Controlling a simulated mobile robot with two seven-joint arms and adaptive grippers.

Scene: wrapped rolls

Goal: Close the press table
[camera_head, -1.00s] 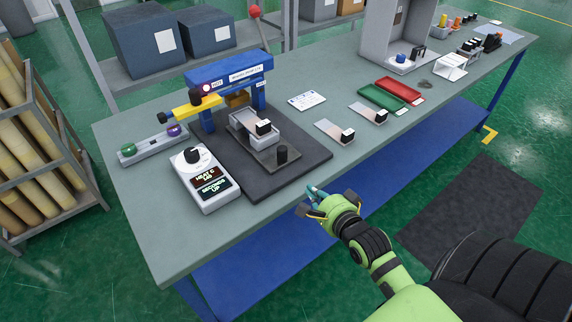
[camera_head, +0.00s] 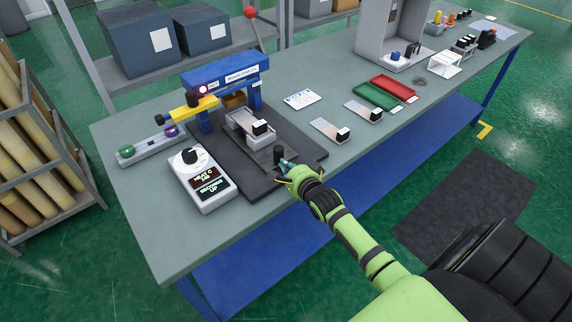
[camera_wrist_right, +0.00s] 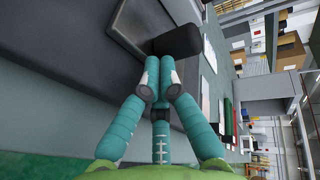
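The blue press (camera_head: 226,82) stands at the left of the workbench on a dark mat. Its grey sliding press table (camera_head: 264,158) is pulled out toward the bench's front edge. A light tray with a small black-and-white block (camera_head: 260,128) on it sits on the table. An upright black knob (camera_head: 279,152) stands at the table's front end; it also shows in the right wrist view (camera_wrist_right: 179,41). My right gripper (camera_head: 286,165) is at the front of the knob, its teal fingertips (camera_wrist_right: 161,80) together and empty. Contact with the knob cannot be told. My left gripper is not in view.
A white control box (camera_head: 199,180) with a dial is left of the mat. A rail with green and purple knobs (camera_head: 150,146) lies behind it. Sample plates (camera_head: 330,130), a green tray (camera_head: 375,97) and a red tray (camera_head: 393,88) lie to the right.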

